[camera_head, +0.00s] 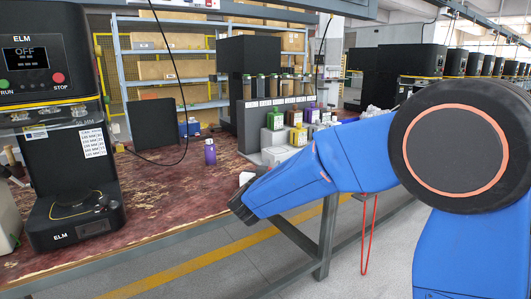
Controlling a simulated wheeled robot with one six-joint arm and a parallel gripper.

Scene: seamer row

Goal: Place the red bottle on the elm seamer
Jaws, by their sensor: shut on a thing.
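The elm seamer (45,55) stands at the left of the table. It is a black machine with ELM labels, a display reading OFF, a green RUN button and a red STOP button. Its low black base (78,222) carries a round plate, and I see no bottle on it. I see no red bottle in this view. My blue arm reaches in from the right and ends in a dark part over the table's front edge. My gripper's fingers and anything between them are hidden or out of view.
A purple bottle (209,152) stands on the worn red-brown tabletop (165,195), which is mostly clear between seamer and arm. A black panel (155,123) stands behind. Coloured items fill a grey stepped rack (262,157). More black machines (415,62) line the right.

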